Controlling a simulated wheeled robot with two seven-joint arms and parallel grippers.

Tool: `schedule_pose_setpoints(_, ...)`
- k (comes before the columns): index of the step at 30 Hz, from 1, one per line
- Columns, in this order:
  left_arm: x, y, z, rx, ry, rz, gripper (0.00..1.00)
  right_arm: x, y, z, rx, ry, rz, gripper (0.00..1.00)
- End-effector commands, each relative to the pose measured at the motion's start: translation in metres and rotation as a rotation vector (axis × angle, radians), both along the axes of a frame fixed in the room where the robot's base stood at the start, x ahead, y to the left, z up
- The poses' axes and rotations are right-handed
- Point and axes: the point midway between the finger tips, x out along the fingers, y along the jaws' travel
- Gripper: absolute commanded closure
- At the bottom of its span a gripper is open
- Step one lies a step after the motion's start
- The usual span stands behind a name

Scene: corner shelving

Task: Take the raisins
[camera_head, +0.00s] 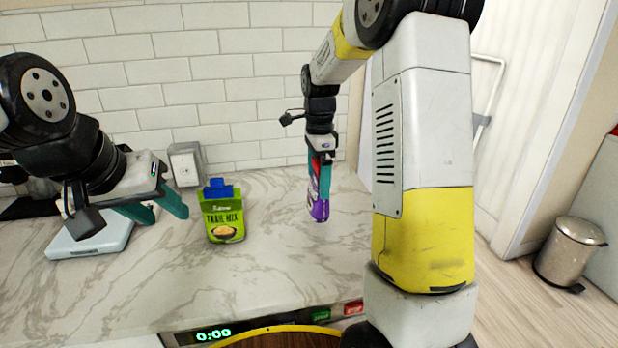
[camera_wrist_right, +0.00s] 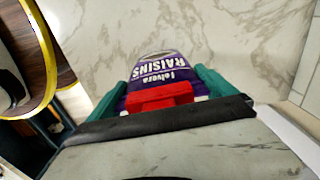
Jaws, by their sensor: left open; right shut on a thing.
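The raisins (camera_wrist_right: 160,70) are a purple pack with white lettering and a red top. In the right wrist view they sit between the two green fingers of my right gripper (camera_wrist_right: 160,95), which is shut on them. In the head view the purple raisins (camera_head: 320,209) hang below my right gripper (camera_head: 321,165), in front of the tiled wall and over the counter. Whether the pack touches the counter I cannot tell. My left gripper (camera_head: 165,208) is open and empty at the left, with its green fingers pointing toward the trail mix.
A green trail mix pack (camera_head: 222,218) with a blue top stands upright on the marble counter (camera_head: 280,270). A white flat device (camera_head: 90,238) lies under my left arm. A metal bin (camera_head: 570,252) stands on the floor at right.

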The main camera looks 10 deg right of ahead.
Motion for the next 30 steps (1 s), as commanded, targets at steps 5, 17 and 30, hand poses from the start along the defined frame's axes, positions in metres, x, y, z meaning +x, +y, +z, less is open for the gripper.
schedule_pose_setpoints(5, 0.0, 0.0, 0.0, 0.0, 0.0, 0.0, 0.57, 0.002, 0.0, -0.005, 0.0, -0.001, -0.014, 0.78)
schedule_pose_setpoints(17, 0.0, 0.0, 0.0, 0.0, 0.0, 0.0, 0.57, 0.001, -0.001, -0.032, -0.001, -0.001, -0.012, 0.78)
schedule_pose_setpoints(30, 0.0, 0.0, 0.0, 0.0, 0.0, 0.0, 0.57, 0.001, 0.0, -0.035, 0.0, -0.002, -0.011, 0.0)
